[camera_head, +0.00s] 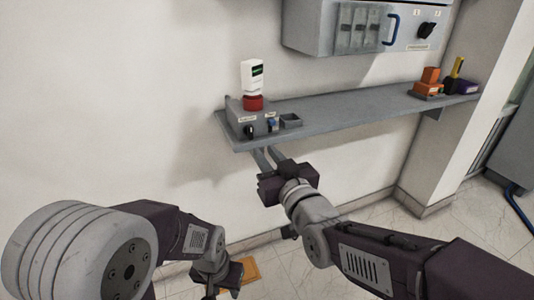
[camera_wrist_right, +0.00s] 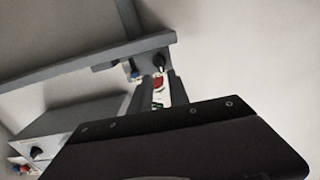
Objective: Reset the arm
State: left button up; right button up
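My right gripper (camera_head: 267,155) is just below and in front of the left end of the grey wall shelf (camera_head: 350,108). Its two fingers point at the shelf edge with a gap between them, and nothing is held. In the right wrist view the fingers (camera_wrist_right: 158,92) stand apart, with the red-and-white device (camera_wrist_right: 158,88) showing beyond them. In the head view that device (camera_head: 252,82) stands upright on a small grey control box (camera_head: 252,118) on the shelf. My left gripper (camera_head: 222,276) hangs low at the bottom of the head view; its fingers are not clear.
A grey cabinet (camera_head: 310,28) with a blue handle is on the wall above the shelf. Orange and purple items (camera_head: 432,84) sit at the shelf's right end. The shelf's middle is clear.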

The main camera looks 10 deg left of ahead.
jog(key=w+d+f+m+t+h, duration=0.1)
jog(key=w+d+f+m+h, duration=0.15)
jog(key=d, duration=0.35)
jog(key=w+d+f+m+h, duration=0.1)
jog(key=w+d+f+h, duration=0.1)
jog(key=w+d, duration=0.35)
jog(key=s+d+f+m+g+h, duration=0.2)
jog(key=s+d+f+g+h, duration=0.2)
jog(key=d+f, duration=0.75)
jog(key=s+d+f+m+g+h, duration=0.1)
jog(key=s+d+f+g, duration=0.3)
jog(key=s+f, duration=0.5)
jog(key=s+d+f+g, duration=0.1)
jog(key=s+f+g, duration=0.5)
jog(key=s, duration=0.5)
notch_tip(320, 180, up, 35)
jog(key=p, duration=3.5)
jog(key=shift+s+g, duration=0.4)
jog(key=shift+s, duration=0.05)
